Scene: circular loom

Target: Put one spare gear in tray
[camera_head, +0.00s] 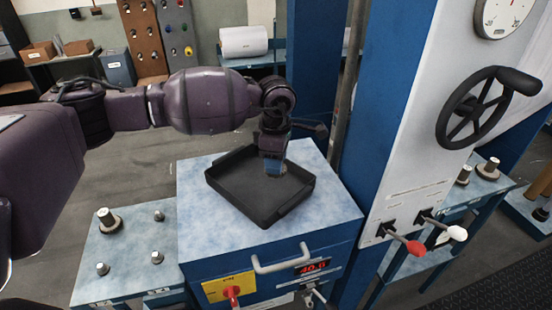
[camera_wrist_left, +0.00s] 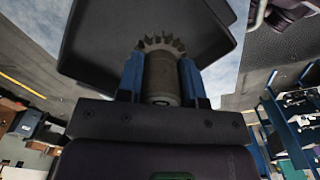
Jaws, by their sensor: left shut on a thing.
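The black tray (camera_head: 238,196) lies on the light blue top of a cabinet in the middle of the head view. My left gripper (camera_head: 273,170) points down over the tray's far right part. In the left wrist view, my left gripper (camera_wrist_left: 168,85) is shut on a grey metal gear (camera_wrist_left: 160,72), with blue fingers on either side of its round hub. The toothed end points toward the tray (camera_wrist_left: 105,35). I cannot tell whether the gear touches the tray floor. The gear is mostly hidden by the fingers in the head view. My right gripper is not in view.
A side shelf (camera_head: 135,255) left of the cabinet holds several metal pegs, one with a gear-like collar (camera_head: 108,219). A blue column (camera_head: 385,110) with a black handwheel (camera_head: 482,108) stands right of the tray. Red and white levers (camera_head: 410,245) stick out below it.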

